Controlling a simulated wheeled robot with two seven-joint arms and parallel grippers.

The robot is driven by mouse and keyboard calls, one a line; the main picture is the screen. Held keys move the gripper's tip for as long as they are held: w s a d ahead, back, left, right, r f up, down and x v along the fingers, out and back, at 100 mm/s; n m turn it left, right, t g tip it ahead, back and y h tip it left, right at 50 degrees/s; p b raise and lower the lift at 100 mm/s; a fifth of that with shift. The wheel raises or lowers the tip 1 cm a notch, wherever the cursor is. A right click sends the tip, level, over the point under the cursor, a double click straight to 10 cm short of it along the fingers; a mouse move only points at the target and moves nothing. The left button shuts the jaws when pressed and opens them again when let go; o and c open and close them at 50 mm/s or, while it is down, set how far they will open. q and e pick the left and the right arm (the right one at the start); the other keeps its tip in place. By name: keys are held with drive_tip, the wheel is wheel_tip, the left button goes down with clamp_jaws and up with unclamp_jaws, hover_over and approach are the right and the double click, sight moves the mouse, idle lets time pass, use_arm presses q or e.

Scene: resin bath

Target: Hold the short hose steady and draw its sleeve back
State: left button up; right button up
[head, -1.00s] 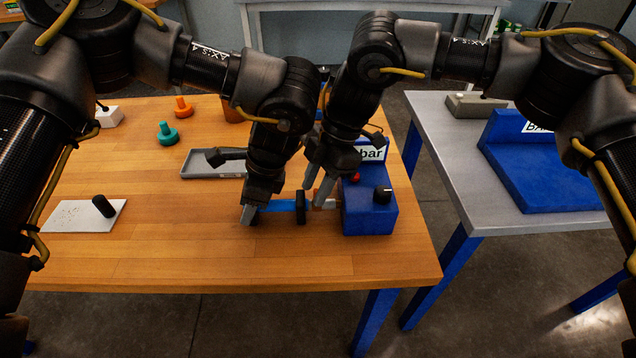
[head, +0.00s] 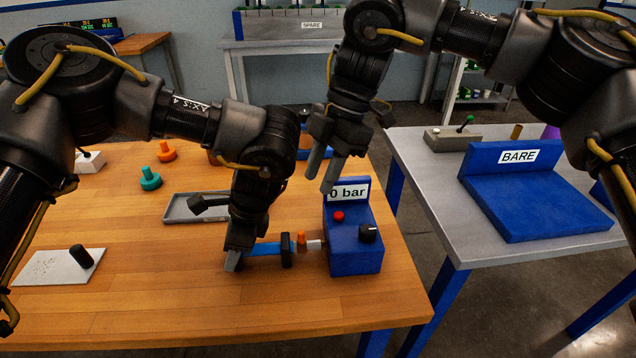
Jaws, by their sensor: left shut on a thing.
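The short blue hose (head: 265,249) lies low over the wooden table, pointing right toward a blue box. A black ring-like collar (head: 286,250), which may be the sleeve, sits around its right part. An orange piece (head: 301,239) and a pale end piece (head: 314,245) lie between the collar and the box. My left gripper (head: 234,262) is shut on the hose's left end, and its fingers hide that end. My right gripper (head: 320,176) is raised above and behind the hose, its fingers apart and empty.
The blue box (head: 355,250) carries a "0 bar" sign, a red button and a black knob. A grey tray (head: 185,208), orange and teal knobs and a white plate (head: 55,267) are to the left. A blue "BARE" stand (head: 530,205) is on the right table.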

use_arm(q)
drive_tip(key=o, duration=1.2)
drive_tip(key=v, duration=1.2)
drive_tip(key=shift+r, duration=0.1)
